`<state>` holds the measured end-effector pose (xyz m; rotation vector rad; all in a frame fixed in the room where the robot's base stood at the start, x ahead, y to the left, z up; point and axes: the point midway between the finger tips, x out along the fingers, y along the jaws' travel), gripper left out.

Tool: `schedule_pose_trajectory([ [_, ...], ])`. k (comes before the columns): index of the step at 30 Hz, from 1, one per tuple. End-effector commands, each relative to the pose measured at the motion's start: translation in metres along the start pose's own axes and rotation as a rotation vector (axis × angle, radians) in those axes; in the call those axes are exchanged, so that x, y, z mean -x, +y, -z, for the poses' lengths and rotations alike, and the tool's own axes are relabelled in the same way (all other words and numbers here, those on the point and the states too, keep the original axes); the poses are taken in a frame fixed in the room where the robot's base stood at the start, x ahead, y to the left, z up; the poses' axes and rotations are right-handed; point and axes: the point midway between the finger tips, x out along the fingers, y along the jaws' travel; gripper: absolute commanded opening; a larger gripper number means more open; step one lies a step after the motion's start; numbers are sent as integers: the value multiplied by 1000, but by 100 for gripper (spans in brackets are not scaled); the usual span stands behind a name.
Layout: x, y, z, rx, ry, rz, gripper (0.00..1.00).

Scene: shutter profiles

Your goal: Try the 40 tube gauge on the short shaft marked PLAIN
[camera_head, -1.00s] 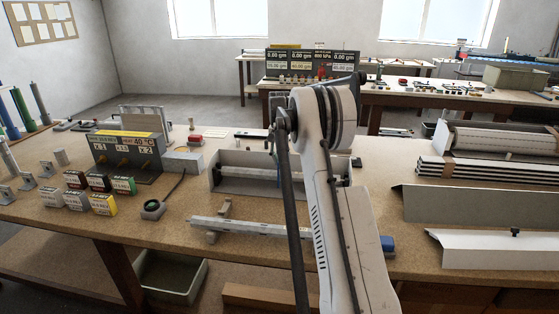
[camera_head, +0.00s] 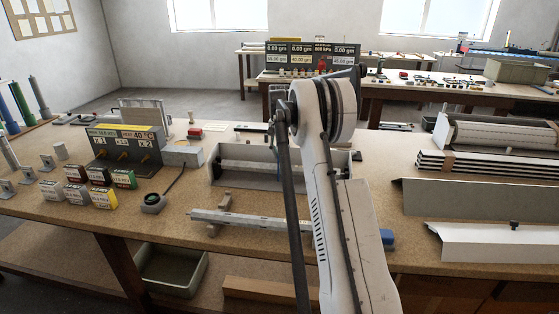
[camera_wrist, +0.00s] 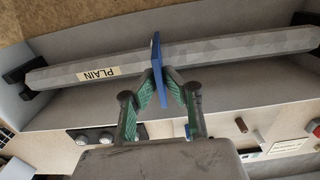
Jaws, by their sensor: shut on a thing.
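In the wrist view, a grey faceted shaft (camera_wrist: 230,47) with a cream label reading PLAIN, upside down (camera_wrist: 98,74), lies across the picture. Dark supports hold its ends. My gripper (camera_wrist: 164,84) has green-padded fingers shut on a thin blue plate, the gauge (camera_wrist: 156,48), seen nearly edge-on. The plate crosses the shaft's line right of the label. I cannot tell whether it is around the shaft or only in front of it, and no size marking is readable. In the head view, a shaft (camera_head: 240,170) lies in a grey open-topped box (camera_head: 222,182); my arm hides the gripper.
A longer grey bar (camera_head: 250,221) lies on wooden supports in front of the box, with a blue piece (camera_head: 387,240) at the right. Small labelled blocks (camera_head: 101,200) and a display unit (camera_head: 120,150) stand left. Long metal profiles (camera_head: 480,200) lie right.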

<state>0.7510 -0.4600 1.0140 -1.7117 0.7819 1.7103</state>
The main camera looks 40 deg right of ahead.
Motion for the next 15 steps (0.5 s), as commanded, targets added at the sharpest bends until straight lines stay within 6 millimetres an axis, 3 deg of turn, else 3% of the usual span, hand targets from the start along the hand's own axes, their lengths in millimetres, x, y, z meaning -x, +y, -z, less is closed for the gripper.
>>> schedule_pose_trajectory([
  [15, 23, 0, 0, 0, 0, 0, 0],
])
